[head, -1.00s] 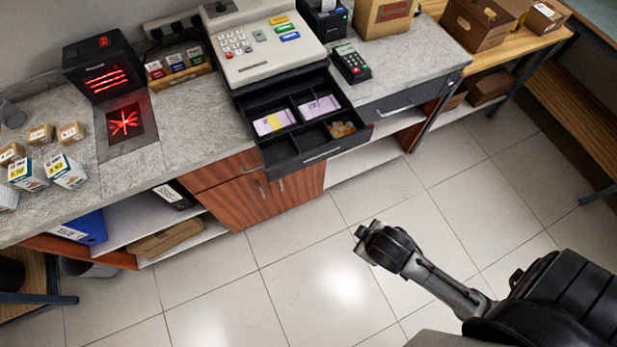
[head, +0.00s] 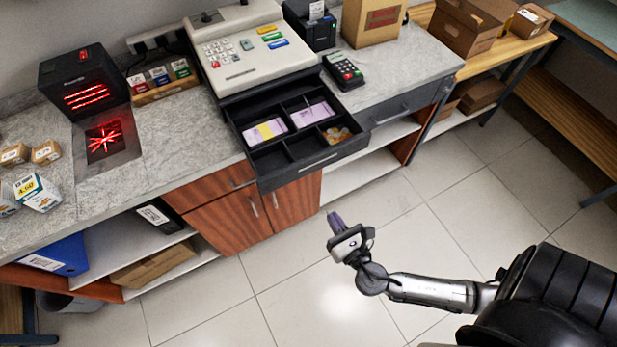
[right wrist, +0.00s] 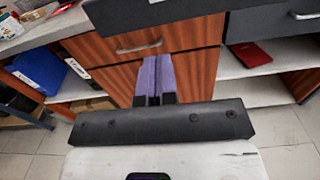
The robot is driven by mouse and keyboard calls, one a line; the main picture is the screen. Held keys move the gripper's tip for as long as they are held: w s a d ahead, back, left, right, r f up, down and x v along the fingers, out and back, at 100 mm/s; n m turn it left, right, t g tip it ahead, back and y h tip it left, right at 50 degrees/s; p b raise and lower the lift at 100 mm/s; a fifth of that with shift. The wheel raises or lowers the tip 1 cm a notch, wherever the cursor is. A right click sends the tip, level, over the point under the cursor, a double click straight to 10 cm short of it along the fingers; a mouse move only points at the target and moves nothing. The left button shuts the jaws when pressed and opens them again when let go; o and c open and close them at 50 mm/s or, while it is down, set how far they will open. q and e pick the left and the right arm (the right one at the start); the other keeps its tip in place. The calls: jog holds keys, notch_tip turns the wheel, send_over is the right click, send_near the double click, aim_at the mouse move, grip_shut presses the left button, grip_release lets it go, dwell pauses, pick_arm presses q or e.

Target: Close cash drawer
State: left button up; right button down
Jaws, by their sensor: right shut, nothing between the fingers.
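The cash drawer (head: 263,168) is pulled out below the cash register (head: 245,50) and hangs past the counter's front edge. It is black, with banknotes and coins in its compartments and a light handle on its front. In the right wrist view the drawer's dark front (right wrist: 160,13) shows at the top. My right gripper (head: 335,220) is shut and empty, in front of and below the drawer, apart from it. Its purple fingers also show in the right wrist view (right wrist: 154,78), pointing toward the wooden cabinet. My left gripper is not in view.
The grey counter (head: 195,130) holds a scanner (head: 85,85), a card terminal (head: 343,70), a receipt printer (head: 311,25) and small boxes. Wooden cabinet doors (head: 225,220) are below the drawer. The tiled floor in front is clear. A wooden shelf unit stands at the right.

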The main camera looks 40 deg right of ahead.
aim_at(305, 171)
pick_arm(q)
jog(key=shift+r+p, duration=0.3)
jog(key=shift+p, duration=0.05)
pick_arm(e)
jog(key=x, duration=1.4)
jog(key=shift+d, duration=0.1)
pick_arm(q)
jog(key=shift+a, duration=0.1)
